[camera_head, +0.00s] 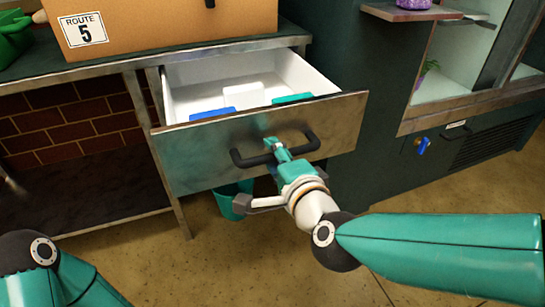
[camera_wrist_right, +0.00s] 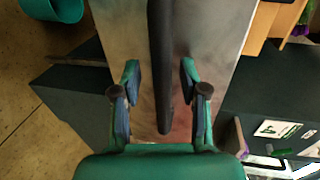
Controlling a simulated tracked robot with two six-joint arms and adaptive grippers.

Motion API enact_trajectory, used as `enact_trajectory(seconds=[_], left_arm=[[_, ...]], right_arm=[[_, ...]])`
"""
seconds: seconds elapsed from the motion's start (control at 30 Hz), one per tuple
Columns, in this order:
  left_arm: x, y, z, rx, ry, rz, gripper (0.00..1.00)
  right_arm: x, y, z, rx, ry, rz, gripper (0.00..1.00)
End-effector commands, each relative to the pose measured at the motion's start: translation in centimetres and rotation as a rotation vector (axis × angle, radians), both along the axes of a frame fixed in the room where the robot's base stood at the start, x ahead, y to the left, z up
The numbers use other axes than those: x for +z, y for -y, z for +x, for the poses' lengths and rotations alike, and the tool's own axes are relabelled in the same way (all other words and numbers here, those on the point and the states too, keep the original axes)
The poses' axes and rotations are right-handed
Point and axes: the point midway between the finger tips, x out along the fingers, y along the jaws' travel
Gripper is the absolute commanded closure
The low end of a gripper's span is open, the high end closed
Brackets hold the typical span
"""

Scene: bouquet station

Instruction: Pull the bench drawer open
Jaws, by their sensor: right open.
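The bench drawer (camera_head: 335,122) is pulled out from the bench, and its white inside shows in the head view. Its metal front carries a dark bar handle (camera_head: 306,146). My right gripper (camera_head: 275,146) is at the middle of the handle. In the right wrist view, the handle (camera_wrist_right: 160,50) runs between the two open fingers of the gripper (camera_wrist_right: 160,78), with a gap on each side. My left gripper is out of view; only part of my left arm shows at the lower left.
Blue (camera_head: 213,114), white (camera_head: 237,92) and teal (camera_head: 291,98) items lie in the drawer. A cardboard box (camera_head: 160,25) marked "ROUTE 5" stands on the bench top. A teal bucket (camera_head: 228,200) is on the floor below the drawer. A dark cabinet (camera_head: 360,75) stands to the right.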

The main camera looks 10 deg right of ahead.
Motion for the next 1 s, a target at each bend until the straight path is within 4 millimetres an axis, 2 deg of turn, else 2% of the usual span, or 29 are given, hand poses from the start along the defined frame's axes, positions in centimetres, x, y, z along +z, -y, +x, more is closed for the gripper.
enact_trajectory(seconds=[0.4,0.5,1.0], left_arm=[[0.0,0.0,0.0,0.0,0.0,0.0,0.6],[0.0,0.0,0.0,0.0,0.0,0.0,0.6],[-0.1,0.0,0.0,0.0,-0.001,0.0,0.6]], right_arm=[[1.2,1.0,-5.7,0.003,0.002,0.003,0.57],[1.3,1.2,-6.6,0.002,0.001,0.002,0.57],[1.3,1.3,-6.9,0.001,-0.002,0.0,0.57]])
